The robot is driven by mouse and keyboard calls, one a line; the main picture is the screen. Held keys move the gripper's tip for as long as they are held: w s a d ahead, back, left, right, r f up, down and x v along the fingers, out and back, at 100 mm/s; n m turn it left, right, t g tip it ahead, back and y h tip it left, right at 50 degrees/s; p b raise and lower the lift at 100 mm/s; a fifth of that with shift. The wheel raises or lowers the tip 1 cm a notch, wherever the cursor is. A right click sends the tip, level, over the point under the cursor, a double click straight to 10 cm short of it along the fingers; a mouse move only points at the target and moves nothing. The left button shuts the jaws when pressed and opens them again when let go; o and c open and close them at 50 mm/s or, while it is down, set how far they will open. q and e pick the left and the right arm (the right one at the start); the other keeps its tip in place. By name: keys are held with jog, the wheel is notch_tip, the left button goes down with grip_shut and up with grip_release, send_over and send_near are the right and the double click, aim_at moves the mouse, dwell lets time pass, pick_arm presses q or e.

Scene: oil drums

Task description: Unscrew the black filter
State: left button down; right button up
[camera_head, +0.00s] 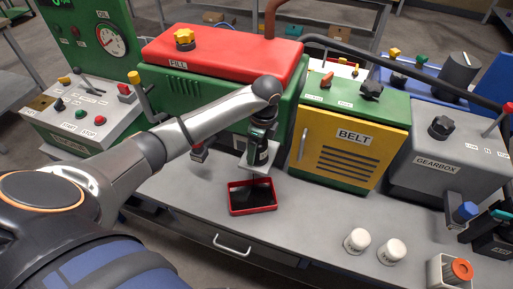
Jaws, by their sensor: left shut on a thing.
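The black filter (258,154) hangs at the front of the green machine with the red lid, above a small pale plate. It is dark with a light label on its side. My left arm reaches in from the left, and my left gripper (260,133) points down from above, shut on the filter's upper part. The wrist hides the filter's top and where it meets the machine. My right gripper is not in view.
A red tray (252,197) with a dark inside lies on the grey bench in front. Two white filters (357,241) stand at the bench's right front, near an orange-topped item in a box (459,270). The yellow BELT door (340,150) and grey GEARBOX (440,165) stand right.

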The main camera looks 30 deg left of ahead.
pick_arm(q)
jog(key=n, duration=0.5)
jog(key=shift+r+n+g, duration=0.1)
jog(key=shift+n+g, duration=0.2)
grip_release()
